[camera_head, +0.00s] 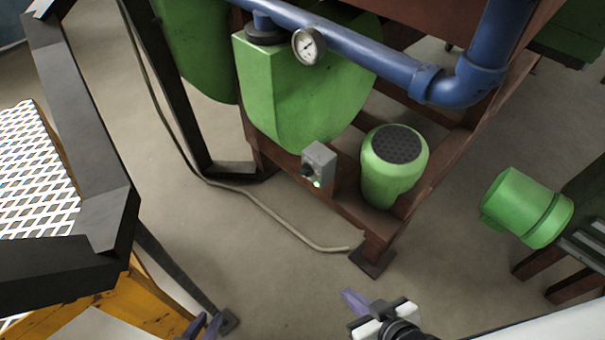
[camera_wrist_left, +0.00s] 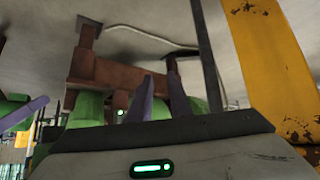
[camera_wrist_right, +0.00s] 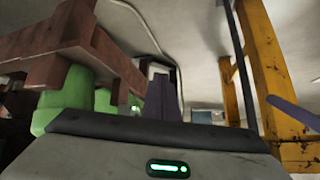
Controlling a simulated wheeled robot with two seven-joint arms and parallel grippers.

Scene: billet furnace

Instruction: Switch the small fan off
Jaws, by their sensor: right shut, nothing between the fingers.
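The small fan (camera_head: 390,172) is a green rounded housing with a dark grille on top, standing on the low red-brown frame. A grey switch box (camera_head: 320,158) with a dark knob and a lit green lamp is fixed to the frame just left of it. The green lamp also shows in the left wrist view (camera_wrist_left: 120,112). My left gripper (camera_head: 203,326) is at the bottom edge, its purple fingers apart and empty, well away from the box. My right gripper (camera_head: 355,302) is below the frame's front foot, its purple fingers together and empty, apart from the box.
A black-edged mesh platform (camera_head: 85,135) on a yellow frame stands at left. A blue pipe (camera_head: 385,62) with a gauge (camera_head: 308,45) crosses above the green casing (camera_head: 300,90). A cable (camera_head: 270,212) lies on the floor. A green motor (camera_head: 525,207) is at right.

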